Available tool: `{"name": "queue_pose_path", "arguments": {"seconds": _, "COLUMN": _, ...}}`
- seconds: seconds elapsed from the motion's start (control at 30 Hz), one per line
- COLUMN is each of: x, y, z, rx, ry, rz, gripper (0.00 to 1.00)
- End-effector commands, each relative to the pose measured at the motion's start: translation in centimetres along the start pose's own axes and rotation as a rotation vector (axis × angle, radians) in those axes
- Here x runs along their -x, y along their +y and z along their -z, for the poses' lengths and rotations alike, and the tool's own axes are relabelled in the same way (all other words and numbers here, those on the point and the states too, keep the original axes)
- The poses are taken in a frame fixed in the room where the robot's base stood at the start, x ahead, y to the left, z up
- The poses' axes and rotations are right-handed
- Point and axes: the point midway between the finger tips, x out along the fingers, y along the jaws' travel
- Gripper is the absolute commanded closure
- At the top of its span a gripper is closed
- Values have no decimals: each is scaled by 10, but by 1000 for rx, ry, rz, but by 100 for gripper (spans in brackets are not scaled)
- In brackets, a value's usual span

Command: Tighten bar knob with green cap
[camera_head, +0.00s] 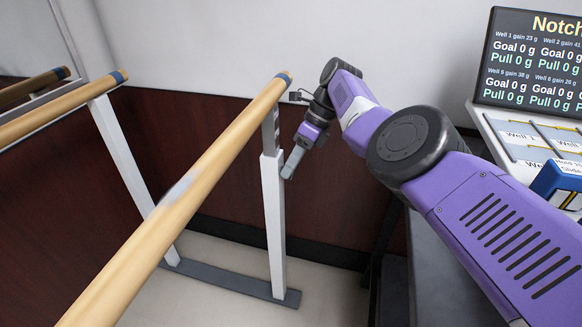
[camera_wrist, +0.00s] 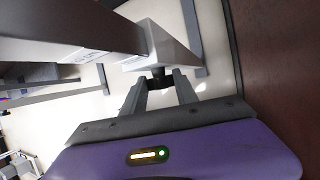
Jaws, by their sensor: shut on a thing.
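A wooden bar (camera_head: 190,190) with a blue end band runs away from me on a white upright post (camera_head: 273,215). My gripper (camera_head: 291,170) is at the right side of this post, just below the top of its white sleeve. In the wrist view, a dark knob (camera_wrist: 160,78) on the white post (camera_wrist: 166,48) sits between my two fingertips, and the gripper is shut on it. No green cap shows; the knob's outer face is hidden or too small to tell. In the head view the knob is hidden by my fingers.
A second wooden bar (camera_head: 50,122) on a white post (camera_head: 121,150) stands to the left. A grey foot rail (camera_head: 230,279) lies on the floor. A dark screen (camera_head: 535,60) and a white labelled panel (camera_head: 530,145) stand at the right. A dark red wall panel (camera_head: 180,120) is behind.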

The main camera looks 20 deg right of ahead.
Motion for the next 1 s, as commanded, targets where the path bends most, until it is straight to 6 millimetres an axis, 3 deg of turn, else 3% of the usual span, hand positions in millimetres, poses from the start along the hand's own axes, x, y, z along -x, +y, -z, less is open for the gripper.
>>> {"name": "queue_pose_path", "arguments": {"seconds": 0.03, "x": 5, "y": -2, "z": 3, "rx": -5, "ry": 4, "rz": 3, "gripper": 100}}
{"name": "queue_pose_path", "arguments": {"seconds": 0.07, "x": 5, "y": -2, "z": 3, "rx": -5, "ry": 4, "rz": 3, "gripper": 63}}
{"name": "queue_pose_path", "arguments": {"seconds": 0.17, "x": 4, "y": -2, "z": 3, "rx": -5, "ry": 4, "rz": 3, "gripper": 43}}
{"name": "queue_pose_path", "arguments": {"seconds": 0.63, "x": 5, "y": 0, "z": 2, "rx": -3, "ry": 4, "rz": -1, "gripper": 43}}
{"name": "queue_pose_path", "arguments": {"seconds": 1.0, "x": 34, "y": 6, "z": 3, "rx": -3, "ry": 4, "rz": -1, "gripper": 43}}
